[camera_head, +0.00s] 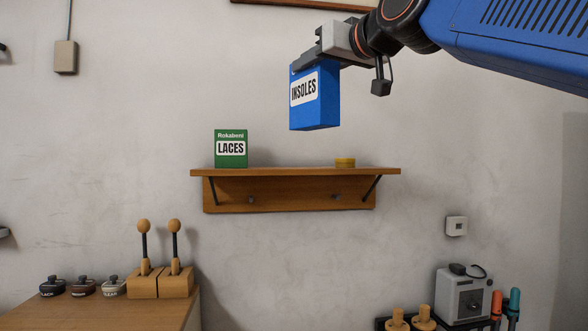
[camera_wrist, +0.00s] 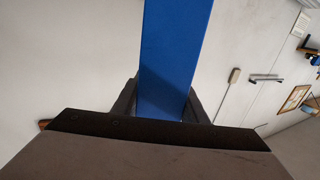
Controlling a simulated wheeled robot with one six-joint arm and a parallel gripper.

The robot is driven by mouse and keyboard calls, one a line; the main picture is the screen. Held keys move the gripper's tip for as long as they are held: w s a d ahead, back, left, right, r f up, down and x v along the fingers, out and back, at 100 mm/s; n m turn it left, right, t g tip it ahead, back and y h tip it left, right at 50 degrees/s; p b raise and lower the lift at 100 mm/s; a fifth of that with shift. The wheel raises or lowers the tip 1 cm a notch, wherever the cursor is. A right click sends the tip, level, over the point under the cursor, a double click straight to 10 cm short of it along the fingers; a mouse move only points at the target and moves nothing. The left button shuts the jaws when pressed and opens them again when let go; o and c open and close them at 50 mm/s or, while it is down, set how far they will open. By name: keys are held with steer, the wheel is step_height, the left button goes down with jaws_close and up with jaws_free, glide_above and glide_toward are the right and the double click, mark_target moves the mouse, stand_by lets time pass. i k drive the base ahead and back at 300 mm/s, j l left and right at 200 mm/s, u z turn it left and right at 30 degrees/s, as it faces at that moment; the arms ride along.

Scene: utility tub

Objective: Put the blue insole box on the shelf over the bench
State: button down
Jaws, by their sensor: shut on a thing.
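The blue insole box (camera_head: 317,112), with a white "INSOLES" label, hangs upright from my gripper (camera_head: 318,60), which is shut on its top end. In the head view it is higher in the picture than the wooden shelf (camera_head: 290,172), above the shelf's right half, with wall showing between them. How far it is from the wall I cannot tell. In the wrist view the blue box (camera_wrist: 172,55) lies between the dark fingers of my gripper (camera_wrist: 165,98). The shelf does not show clearly there.
A green laces box (camera_head: 231,148) stands at the shelf's left. A small yellow tin (camera_head: 345,162) sits right of the middle; the board between them is clear. Below are a wooden bench (camera_head: 160,312) with two wooden-knobbed stands, small jars, and a grey machine (camera_head: 463,296).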

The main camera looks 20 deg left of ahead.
mark_target(297, 192)
steer(key=i+j, duration=0.85)
